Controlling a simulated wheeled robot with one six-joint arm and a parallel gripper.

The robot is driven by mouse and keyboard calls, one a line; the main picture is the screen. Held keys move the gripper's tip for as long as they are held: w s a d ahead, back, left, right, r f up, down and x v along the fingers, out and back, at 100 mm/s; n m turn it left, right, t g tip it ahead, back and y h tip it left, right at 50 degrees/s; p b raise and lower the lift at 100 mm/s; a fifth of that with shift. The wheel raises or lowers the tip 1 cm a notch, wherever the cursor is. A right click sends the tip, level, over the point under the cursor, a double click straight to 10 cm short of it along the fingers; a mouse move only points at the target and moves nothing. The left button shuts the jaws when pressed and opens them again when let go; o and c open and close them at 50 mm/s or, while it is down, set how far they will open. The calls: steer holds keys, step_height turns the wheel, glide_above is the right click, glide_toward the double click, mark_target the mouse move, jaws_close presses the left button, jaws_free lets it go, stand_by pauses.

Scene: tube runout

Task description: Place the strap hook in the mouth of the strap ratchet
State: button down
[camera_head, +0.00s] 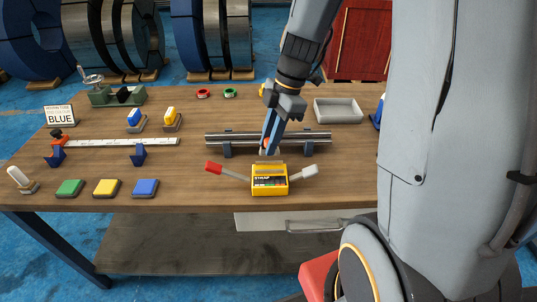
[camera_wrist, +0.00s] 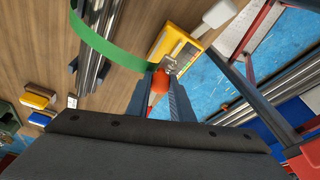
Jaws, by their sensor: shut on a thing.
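The strap ratchet (camera_head: 269,180) is a yellow box with a dark label at the front middle of the bench, with a red-tipped lever on its left and a white-tipped one on its right. In the wrist view the ratchet (camera_wrist: 182,50) lies just beyond my fingertips. My gripper (camera_head: 268,148) points down just behind the ratchet. In the wrist view my gripper (camera_wrist: 166,82) is shut on the strap hook (camera_wrist: 160,82), which shows an orange-red part between the fingers. Whether the hook's tip touches the ratchet's mouth, I cannot tell.
A green strap (camera_wrist: 105,46) curves close by my fingers in the wrist view. Metal bars (camera_head: 220,137) on blue supports lie behind the ratchet. A grey tray (camera_head: 338,111) stands at the back right. Green, yellow and blue blocks (camera_head: 107,187) line the front left.

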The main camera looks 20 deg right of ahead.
steer(key=shift+f+p, duration=0.45)
steer(key=shift+f, duration=2.3)
steer(key=shift+s+f+b, duration=0.1)
steer(key=shift+f+b, duration=0.3)
steer(key=shift+b, duration=0.1)
